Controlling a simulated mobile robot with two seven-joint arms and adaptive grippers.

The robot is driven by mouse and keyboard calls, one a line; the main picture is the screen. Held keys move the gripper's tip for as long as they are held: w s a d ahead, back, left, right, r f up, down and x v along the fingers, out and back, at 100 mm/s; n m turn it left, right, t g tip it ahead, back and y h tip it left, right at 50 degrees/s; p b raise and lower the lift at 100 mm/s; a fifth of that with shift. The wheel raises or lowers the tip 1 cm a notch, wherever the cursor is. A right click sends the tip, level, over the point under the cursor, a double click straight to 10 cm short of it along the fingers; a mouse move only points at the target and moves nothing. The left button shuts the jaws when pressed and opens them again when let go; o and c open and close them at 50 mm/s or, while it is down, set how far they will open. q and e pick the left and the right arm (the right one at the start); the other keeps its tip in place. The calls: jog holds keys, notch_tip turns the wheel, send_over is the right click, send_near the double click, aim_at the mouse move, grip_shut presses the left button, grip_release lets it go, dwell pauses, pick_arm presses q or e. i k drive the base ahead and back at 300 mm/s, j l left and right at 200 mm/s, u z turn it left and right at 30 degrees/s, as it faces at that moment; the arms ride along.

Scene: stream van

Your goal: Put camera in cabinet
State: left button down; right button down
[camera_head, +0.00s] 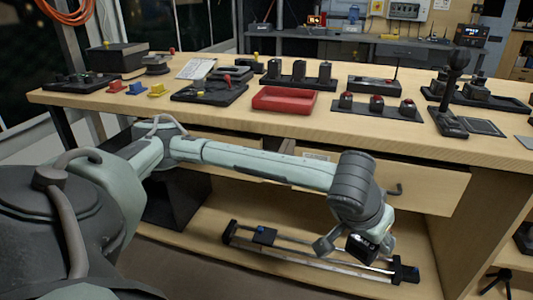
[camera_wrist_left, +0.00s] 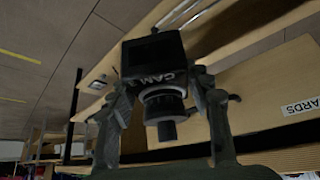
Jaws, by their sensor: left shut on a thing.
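My left gripper (camera_head: 356,243) is shut on a small black camera (camera_head: 362,249). In the left wrist view the camera (camera_wrist_left: 150,60) has a body marked "CAM" and a round lens (camera_wrist_left: 163,100); it sits between the two fingers (camera_wrist_left: 165,112). The held camera is in front of the wooden bench unit, below drawer height. No piece is labelled cabinet; the wooden unit (camera_head: 475,190) has drawers (camera_head: 430,190) above an open lower shelf (camera_head: 205,222). Whether the camera is over that shelf or in front of it, I cannot tell. My right gripper is out of view.
A black slider rail (camera_head: 300,250) lies on the lower shelf, just behind my gripper. The benchtop (camera_head: 230,120) carries a red tray (camera_head: 284,99), switch panels and a joystick (camera_head: 451,95). A small black tripod (camera_head: 495,283) stands at the lower right.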

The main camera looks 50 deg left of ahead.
aim_at(163, 209)
jog(key=k+j+u, duration=0.25)
jog(key=k+j, duration=0.25)
jog(key=j, duration=0.2)
jog(key=k+j+u, duration=0.15)
jog(key=j, duration=0.2)
jog(key=k+j+u, duration=0.15)
jog(key=j, duration=0.25)
jog(key=k, duration=0.1)
